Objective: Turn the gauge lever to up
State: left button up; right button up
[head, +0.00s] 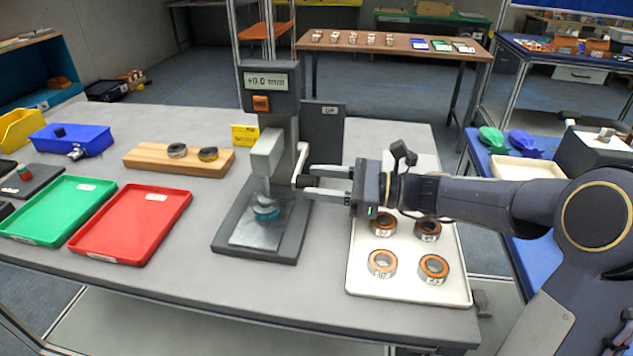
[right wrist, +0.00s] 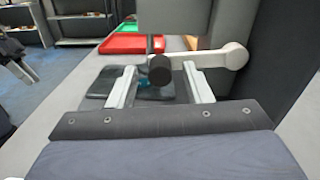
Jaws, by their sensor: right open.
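The gauge (head: 269,150) stands on a dark base in the middle of the table, with a display reading about +0.0 mm. A pale lever (head: 302,160) with a dark knob is on its right side. In the right wrist view the lever (right wrist: 215,58) lies roughly level, pivot at the right, knob (right wrist: 160,70) at the left. My right gripper (head: 307,181) reaches in from the right. It is open, its two fingers (right wrist: 158,84) on either side of the knob; contact cannot be told. A bluish round piece (head: 266,213) sits under the gauge's spindle.
A dark panel labelled "UP" (head: 323,125) stands behind the gauge. A white tray (head: 408,292) with several bearing rings lies below my right gripper. Red (head: 130,228) and green (head: 58,212) trays and a wooden block (head: 150,157) with rings are left.

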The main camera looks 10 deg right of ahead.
jog(key=shift+w+a, duration=0.2)
jog(key=shift+a, duration=0.3)
jog(key=shift+c, duration=0.4)
grip_shut()
